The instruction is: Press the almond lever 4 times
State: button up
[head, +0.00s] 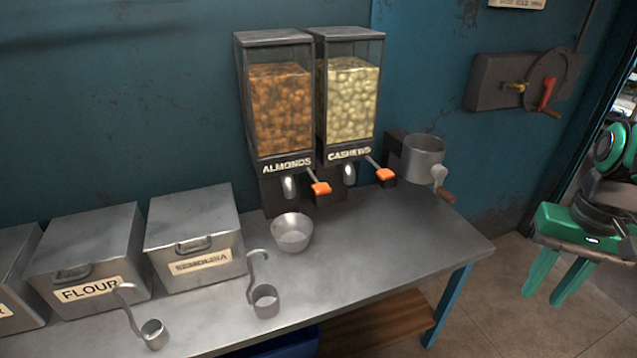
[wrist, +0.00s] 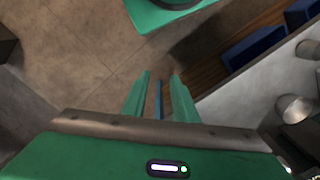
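The almond lever (head: 321,188) has an orange tip and sticks out at the lower right of the dispenser labelled ALMONDS (head: 280,108), which is full of brown nuts. A metal bowl (head: 292,232) stands on the table below the almond spout (head: 290,187) and looks empty. My gripper (head: 542,298) is at the right of the head view, beyond the table's right edge, well apart from the lever. Its two green fingers point down and stand apart with nothing between them. The wrist view shows the fingers (wrist: 160,76) above the floor; the lever does not show there.
The cashew dispenser (head: 348,100) with its own orange lever (head: 386,175) stands right beside the almond one. A grinder (head: 424,158) is at the table's right. Bins, including flour (head: 90,262) and semolina (head: 195,238), and ladles (head: 265,300) occupy the left and front. Right-hand tabletop is clear.

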grip_shut()
dwell(1.5)
